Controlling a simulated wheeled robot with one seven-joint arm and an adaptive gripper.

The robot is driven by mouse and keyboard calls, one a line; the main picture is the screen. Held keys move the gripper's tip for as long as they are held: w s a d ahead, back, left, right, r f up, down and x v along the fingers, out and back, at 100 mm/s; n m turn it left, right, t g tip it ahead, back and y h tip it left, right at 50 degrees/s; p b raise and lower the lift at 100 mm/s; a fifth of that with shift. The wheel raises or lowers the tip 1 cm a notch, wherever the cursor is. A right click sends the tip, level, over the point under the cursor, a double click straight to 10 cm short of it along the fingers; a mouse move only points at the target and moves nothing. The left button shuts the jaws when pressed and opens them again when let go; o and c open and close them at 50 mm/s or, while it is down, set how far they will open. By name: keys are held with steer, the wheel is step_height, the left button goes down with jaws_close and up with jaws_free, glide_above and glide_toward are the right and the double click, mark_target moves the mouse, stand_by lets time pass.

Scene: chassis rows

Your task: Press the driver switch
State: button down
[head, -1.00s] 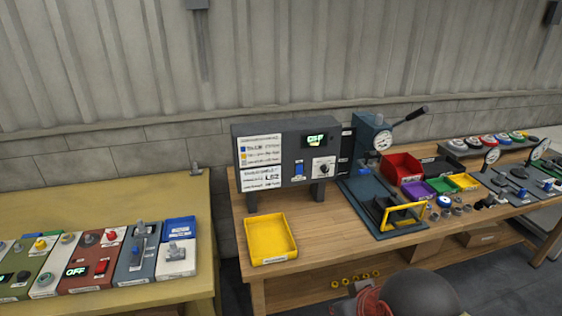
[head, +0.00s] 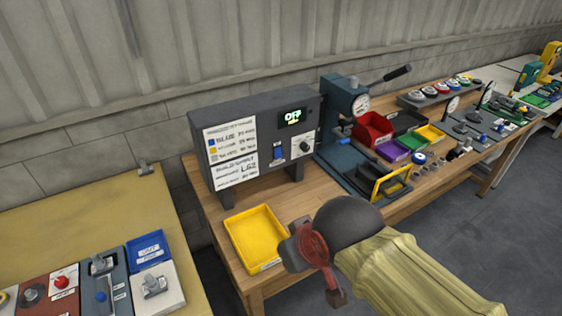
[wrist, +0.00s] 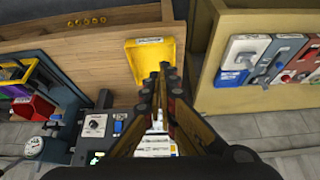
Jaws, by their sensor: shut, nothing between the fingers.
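A dark grey control box (head: 262,120) stands on the wooden bench, with a lit display (head: 292,117) reading OFF. A blue switch (head: 277,153) sits on its front, left of a round knob (head: 304,146). I take this blue switch as the driver switch; its small label is unreadable. The switch also shows in the wrist view (wrist: 118,126), left of my fingers. My gripper (wrist: 166,70) is shut and empty, with its fingertips over the yellow tray's area in the wrist view. In the head view my arm is in front of the bench, apart from the box; its fingertips are not clear there.
A yellow tray (head: 284,264) lies on the bench in front of the box. A lever press (head: 347,130) stands close to the box's right, with coloured bins (head: 372,131) beyond. A separate yellow-topped table (head: 85,215) with switch panels is at left. Floor shows at right.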

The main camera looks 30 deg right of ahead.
steer(key=w+d+n+t+h+p, duration=0.2)
steer(key=w+d, duration=0.5)
steer(key=w, duration=0.3)
steer(key=n+t+y+p, duration=0.1)
steer(key=n+t+p, duration=0.55)
steer(key=n, duration=0.75)
glide_toward(279, 158)
steer(key=s+d, duration=0.2)
steer(key=s, duration=0.4)
steer(key=shift+s+a+f+n+t+y, duration=0.2)
steer(key=shift+s+f+n+t+y, duration=0.2)
steer(key=shift+n+t, duration=0.25)
steer(key=shift+s+a+f+n+t+y, duration=0.15)
steer(key=shift+s+f+n+t+y, duration=0.1)
steer(key=shift+s+n+t+y, duration=0.3)
steer(key=shift+w, duration=0.2)
steer(key=w, duration=0.4)
steer(key=w+f, duration=0.1)
steer(key=w, duration=0.4)
steer(key=w+b, duration=0.1)
steer(key=w, duration=0.3)
steer(key=shift+w+a+f, duration=0.25)
steer(key=shift+w+f, duration=0.05)
steer(key=shift+w, duration=0.1)
steer(key=shift+f, duration=0.1)
